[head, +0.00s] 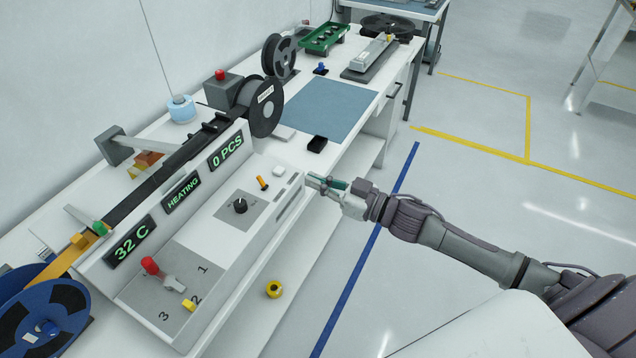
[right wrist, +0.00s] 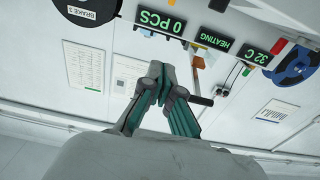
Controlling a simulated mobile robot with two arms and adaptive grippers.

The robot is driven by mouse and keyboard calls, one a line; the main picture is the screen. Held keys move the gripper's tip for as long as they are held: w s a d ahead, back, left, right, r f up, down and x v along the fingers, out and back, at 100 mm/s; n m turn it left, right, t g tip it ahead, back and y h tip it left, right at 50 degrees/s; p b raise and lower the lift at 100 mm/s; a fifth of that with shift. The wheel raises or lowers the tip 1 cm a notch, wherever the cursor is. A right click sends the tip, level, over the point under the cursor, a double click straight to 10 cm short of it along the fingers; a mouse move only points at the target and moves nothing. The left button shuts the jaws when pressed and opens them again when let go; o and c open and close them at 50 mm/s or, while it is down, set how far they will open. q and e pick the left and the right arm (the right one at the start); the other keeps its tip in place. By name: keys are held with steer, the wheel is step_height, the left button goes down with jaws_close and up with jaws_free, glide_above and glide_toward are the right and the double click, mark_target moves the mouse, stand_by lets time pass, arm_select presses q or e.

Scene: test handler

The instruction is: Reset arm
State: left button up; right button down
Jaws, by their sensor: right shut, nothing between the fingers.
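My right arm reaches in from the lower right in the head view. My right gripper (head: 326,184) is at the right front edge of the white test handler (head: 225,240), close to its front face; whether it touches is unclear. Its fingers are closed together with nothing between them, and they also show in the right wrist view (right wrist: 160,82). The handler's displays read "32 C" (head: 132,242), "HEATING" (head: 182,191) and "0 PCS" (head: 227,151). On its panel are a black knob (head: 240,206), an orange toggle (head: 263,184) and a red-tipped lever (head: 150,266) beside the numbers 1, 2, 3. My left gripper is not in view.
A blue reel (head: 38,318) is at lower left and a black reel (head: 261,105) behind. Floor right of the bench is open.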

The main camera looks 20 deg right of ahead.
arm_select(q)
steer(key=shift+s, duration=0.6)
